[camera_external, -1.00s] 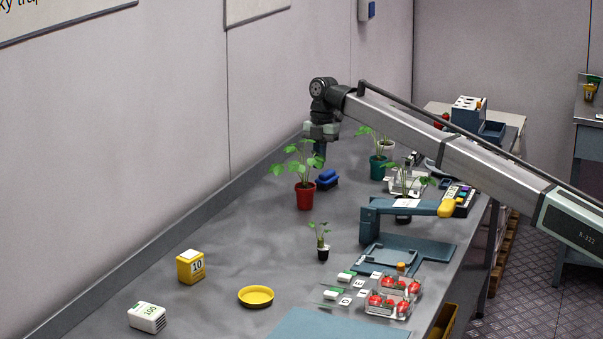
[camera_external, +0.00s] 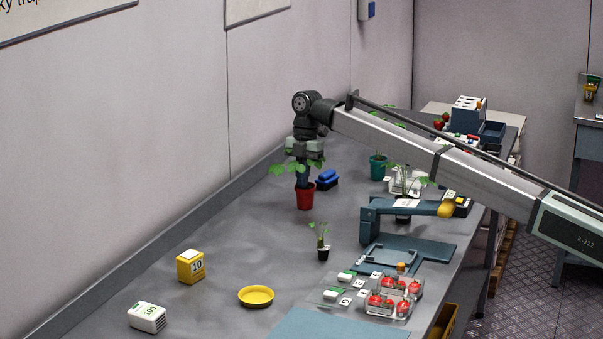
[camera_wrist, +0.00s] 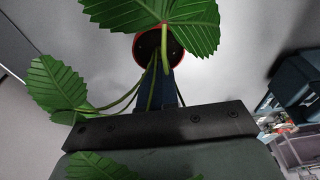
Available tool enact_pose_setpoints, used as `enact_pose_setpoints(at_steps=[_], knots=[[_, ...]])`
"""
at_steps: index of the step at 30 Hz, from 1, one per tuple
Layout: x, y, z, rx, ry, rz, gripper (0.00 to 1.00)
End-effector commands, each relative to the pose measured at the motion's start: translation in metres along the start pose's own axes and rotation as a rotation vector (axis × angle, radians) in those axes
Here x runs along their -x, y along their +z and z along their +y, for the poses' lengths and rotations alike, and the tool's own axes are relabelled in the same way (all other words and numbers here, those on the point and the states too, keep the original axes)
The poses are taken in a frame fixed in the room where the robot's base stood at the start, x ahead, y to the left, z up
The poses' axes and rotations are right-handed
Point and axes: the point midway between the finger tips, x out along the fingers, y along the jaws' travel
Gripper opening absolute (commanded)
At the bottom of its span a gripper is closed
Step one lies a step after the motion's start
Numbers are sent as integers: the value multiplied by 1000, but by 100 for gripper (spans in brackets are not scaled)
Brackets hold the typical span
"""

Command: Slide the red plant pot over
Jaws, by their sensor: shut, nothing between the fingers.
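The red plant pot (camera_external: 305,198) stands upright on the grey bench in the external view, with a leafy green plant in it. My gripper (camera_external: 303,184) is shut and empty, pointing down among the stems just above the pot. In the wrist view, the pot's red rim (camera_wrist: 176,52) and dark inside show past my blue fingers (camera_wrist: 163,85), with leaves and stems on both sides. Leaves hide part of the pot there. I cannot tell whether the fingers touch the pot.
A small black-and-white potted seedling (camera_external: 322,250) stands in front. A teal pot (camera_external: 377,169) is farther back. Bench left of the pot is clear toward the wall. A yellow dish (camera_external: 256,296) lies nearer the front.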

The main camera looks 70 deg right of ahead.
Motion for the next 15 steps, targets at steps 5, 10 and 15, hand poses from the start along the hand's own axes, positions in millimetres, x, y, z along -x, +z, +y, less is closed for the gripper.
enact_pose_setpoints(at_steps=[5,10,15], knots=[[-7,1,0,1,-1,0,0],[-9,1,0,1,-3,0,0],[-10,2,-1,0,-5,1,0]])
